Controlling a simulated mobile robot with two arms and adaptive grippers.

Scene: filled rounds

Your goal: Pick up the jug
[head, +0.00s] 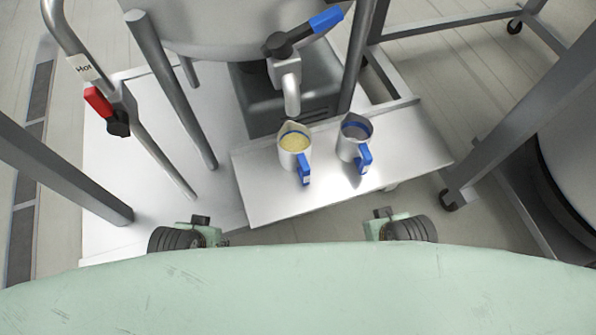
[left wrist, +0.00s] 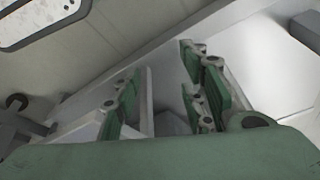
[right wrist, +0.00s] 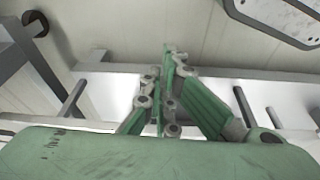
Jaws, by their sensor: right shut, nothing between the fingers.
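Two metal jugs with blue handles and blue rim bands stand upright side by side on a metal shelf (head: 270,201). The left jug (head: 289,157) holds something yellow. The right jug (head: 346,150) looks grey inside; I cannot tell what it holds. Both handles point toward me. In the left wrist view my left gripper (left wrist: 160,66) is open and empty, its fingers apart. In the right wrist view my right gripper (right wrist: 168,55) is shut, its fingers together with nothing between them. Neither gripper touches a jug. Neither jug clearly shows in the wrist views.
A tap (head: 290,88) with a blue lever (head: 326,19) hangs from a round vessel (head: 215,28) just above the left jug. Metal legs (head: 172,90) stand left and right of the shelf. A pipe with a red handle (head: 97,101) rises at left. A wheeled frame (head: 520,120) stands at right.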

